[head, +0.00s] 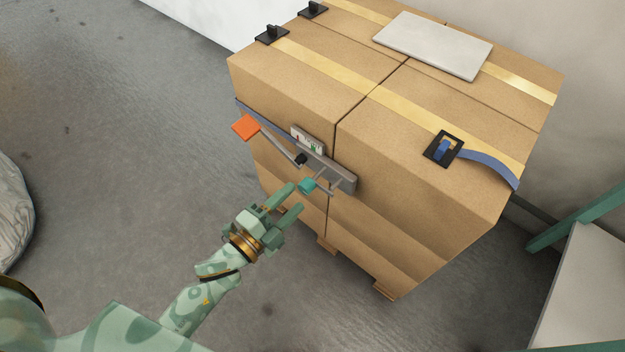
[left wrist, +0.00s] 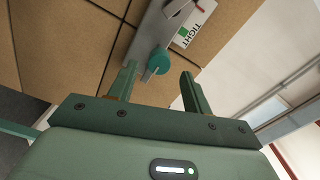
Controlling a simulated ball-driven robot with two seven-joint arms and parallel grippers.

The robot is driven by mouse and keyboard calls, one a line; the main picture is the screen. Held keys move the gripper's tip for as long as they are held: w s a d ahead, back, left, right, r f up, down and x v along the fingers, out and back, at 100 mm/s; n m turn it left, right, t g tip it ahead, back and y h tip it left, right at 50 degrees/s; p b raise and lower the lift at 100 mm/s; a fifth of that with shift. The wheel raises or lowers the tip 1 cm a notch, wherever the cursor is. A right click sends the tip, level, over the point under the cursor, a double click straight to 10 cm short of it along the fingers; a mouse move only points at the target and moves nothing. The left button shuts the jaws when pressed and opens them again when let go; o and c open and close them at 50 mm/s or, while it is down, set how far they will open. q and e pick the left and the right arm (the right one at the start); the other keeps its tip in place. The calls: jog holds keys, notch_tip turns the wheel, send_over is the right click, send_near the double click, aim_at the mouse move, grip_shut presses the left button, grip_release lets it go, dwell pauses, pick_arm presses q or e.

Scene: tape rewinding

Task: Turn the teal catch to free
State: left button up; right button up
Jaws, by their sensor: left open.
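The teal catch (head: 307,186) is a small round knob on the grey metal plate (head: 345,181) fixed to the front of the stacked boxes. It also shows in the left wrist view (left wrist: 159,62), just beyond my fingertips and between their lines. My left gripper (head: 292,198) is open and empty, its two fingers pointing at the catch with a small gap. In the left wrist view the fingers (left wrist: 160,78) stand to either side below the knob. A label (left wrist: 194,25) beside it reads TIGHT with a green patch. My right gripper is not in view.
An orange paddle (head: 246,127) on a grey lever sticks out left of the plate. Cardboard boxes (head: 290,95) on a wooden pallet carry a blue strap with a black buckle (head: 443,149). A grey panel (head: 433,45) lies on top.

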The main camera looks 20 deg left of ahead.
aim_at(303, 191)
pick_arm(q)
jog(key=b+x, duration=0.1)
jog(key=x, duration=0.5)
jog(key=shift+w+f, duration=0.15)
jog(key=shift+w+d, duration=0.2)
jog(key=shift+w, duration=0.2)
jog(key=c, duration=1)
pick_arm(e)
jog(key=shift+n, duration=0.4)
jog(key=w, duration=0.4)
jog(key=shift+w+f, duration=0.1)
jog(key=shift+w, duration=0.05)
